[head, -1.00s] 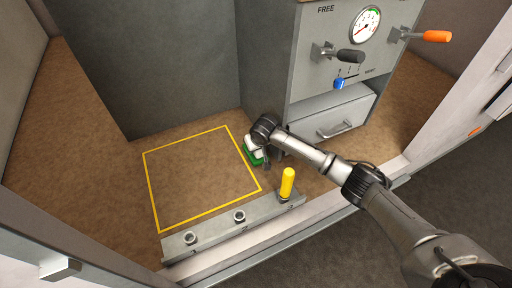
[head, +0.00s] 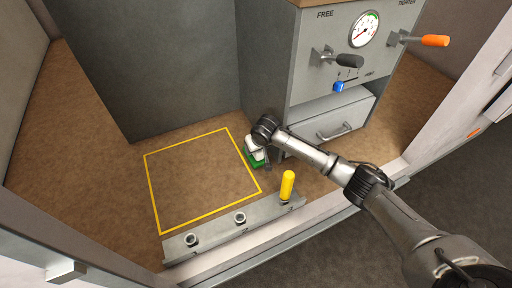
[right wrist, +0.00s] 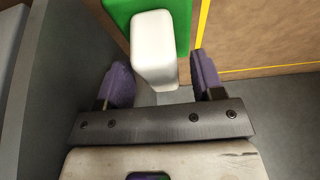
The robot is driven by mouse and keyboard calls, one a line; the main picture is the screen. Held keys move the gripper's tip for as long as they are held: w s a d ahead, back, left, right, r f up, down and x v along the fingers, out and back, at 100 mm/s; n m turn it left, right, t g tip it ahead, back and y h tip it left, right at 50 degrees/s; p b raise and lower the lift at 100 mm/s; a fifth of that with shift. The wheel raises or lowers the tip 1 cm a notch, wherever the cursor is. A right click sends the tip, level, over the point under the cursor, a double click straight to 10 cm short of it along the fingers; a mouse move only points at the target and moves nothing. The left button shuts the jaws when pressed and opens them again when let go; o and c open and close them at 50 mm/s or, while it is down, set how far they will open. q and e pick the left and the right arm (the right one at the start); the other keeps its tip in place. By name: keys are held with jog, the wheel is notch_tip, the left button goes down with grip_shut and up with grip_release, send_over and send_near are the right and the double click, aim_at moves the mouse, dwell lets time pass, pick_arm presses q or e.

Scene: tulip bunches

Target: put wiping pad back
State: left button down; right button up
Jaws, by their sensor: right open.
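The wiping pad appears to be the white block (right wrist: 153,48) with rounded edges, seen in the right wrist view over a flat green piece (right wrist: 186,22). I cannot tell whether the two are joined. In the head view the white block (head: 258,155) and green piece (head: 251,161) are on the brown floor beside the grey cabinet, just right of the yellow outline. My right gripper (right wrist: 162,80) is open, its purple fingers on either side of the block's near end, with visible gaps. In the head view my right wrist partly covers the block. My left gripper is not in view.
A yellow square outline (head: 153,190) encloses bare floor. A metal rail (head: 215,236) with a yellow handle (head: 287,185) runs along the front. The grey cabinet (head: 268,75) with a drawer (head: 335,120), gauge (head: 364,29) and levers stands close behind my right wrist.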

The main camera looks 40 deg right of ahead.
jog(key=d+p+v, duration=0.1)
jog(key=p+v, duration=0.3)
jog(key=v, duration=0.6)
jog(key=shift+a, duration=0.45)
jog(key=shift+r, duration=0.15)
jog(key=shift+a, duration=0.1)
